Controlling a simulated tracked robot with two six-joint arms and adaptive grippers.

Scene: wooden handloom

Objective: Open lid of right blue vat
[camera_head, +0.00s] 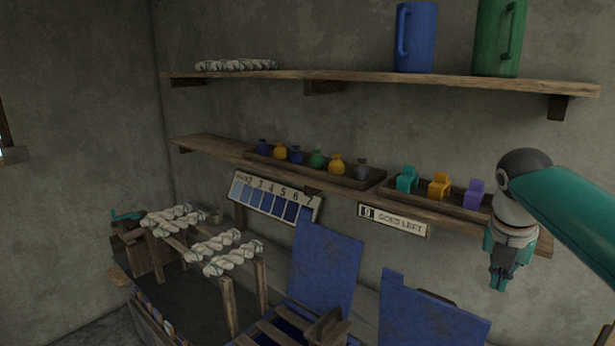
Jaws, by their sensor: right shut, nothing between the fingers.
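Two blue vat lids show at the bottom of the head view. The left blue lid (325,265) stands raised, leaning back above an open blue vat partly behind wooden bars. The right blue lid (430,315) also appears raised and tilted, with a dark handle (436,296) at its top edge. Its lower part and the right vat's body are cut off by the frame. My right gripper (497,286) points down, shut and empty, above and to the right of the right lid, apart from it in the picture. My left gripper is not in view.
The lower wall shelf (215,148) holds small coloured bottles and coloured blocks near my right arm. An upper shelf (350,79) holds a blue jug (415,38) and a green jug (498,38). Twisted skeins (225,255) lie on a wooden rack at left.

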